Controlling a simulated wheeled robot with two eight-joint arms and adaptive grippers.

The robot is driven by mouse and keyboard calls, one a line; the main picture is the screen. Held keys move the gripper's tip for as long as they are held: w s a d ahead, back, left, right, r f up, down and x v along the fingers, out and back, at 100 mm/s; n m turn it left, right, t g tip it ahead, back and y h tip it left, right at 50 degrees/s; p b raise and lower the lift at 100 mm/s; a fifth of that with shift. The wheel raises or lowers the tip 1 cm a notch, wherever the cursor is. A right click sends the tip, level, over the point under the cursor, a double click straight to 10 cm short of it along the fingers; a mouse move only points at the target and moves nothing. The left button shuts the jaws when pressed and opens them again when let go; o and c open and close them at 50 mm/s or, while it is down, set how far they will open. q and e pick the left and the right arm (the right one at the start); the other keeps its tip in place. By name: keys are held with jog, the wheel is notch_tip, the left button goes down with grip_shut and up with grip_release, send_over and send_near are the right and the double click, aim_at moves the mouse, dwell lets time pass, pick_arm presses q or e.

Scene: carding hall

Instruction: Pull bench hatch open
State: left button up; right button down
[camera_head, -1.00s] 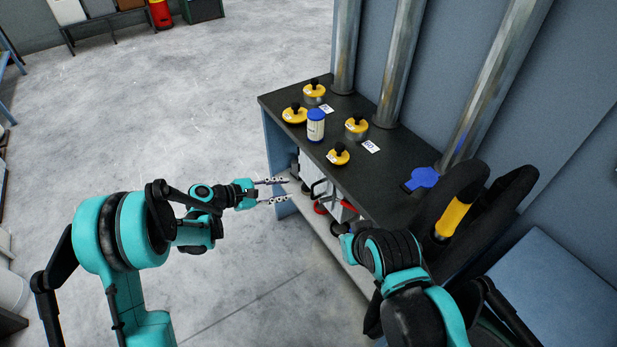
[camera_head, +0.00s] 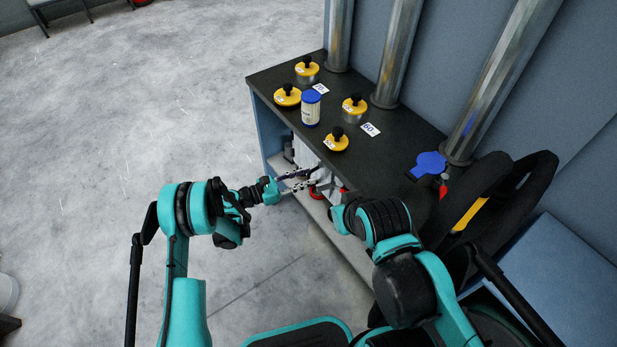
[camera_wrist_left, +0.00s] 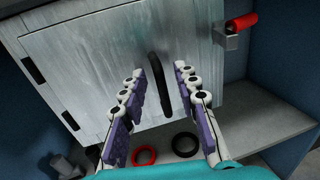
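The bench hatch (camera_wrist_left: 100,65) is a grey metal door with dark hinges on its left and a black upright bar handle (camera_wrist_left: 158,75). It appears closed in the left wrist view. My left gripper (camera_wrist_left: 159,71) is open, its purple-padded fingers on either side of the handle with gaps showing. In the head view my left gripper (camera_head: 298,181) reaches in under the bench's front edge. A red-gripped latch (camera_wrist_left: 240,23) sits at the door's right edge.
The dark bench top (camera_head: 395,150) carries yellow-lidded weights (camera_head: 335,140), a blue-capped white bottle (camera_head: 311,110) and a blue item (camera_head: 430,163). A red ring (camera_wrist_left: 144,155) and a black ring (camera_wrist_left: 185,144) lie below the door. Floor to the left is clear.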

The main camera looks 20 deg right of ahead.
pick_arm(q)
jog(key=shift+w+d, duration=0.1)
jog(key=shift+d, duration=0.75)
grip_shut()
jog(key=shift+a, duration=0.1)
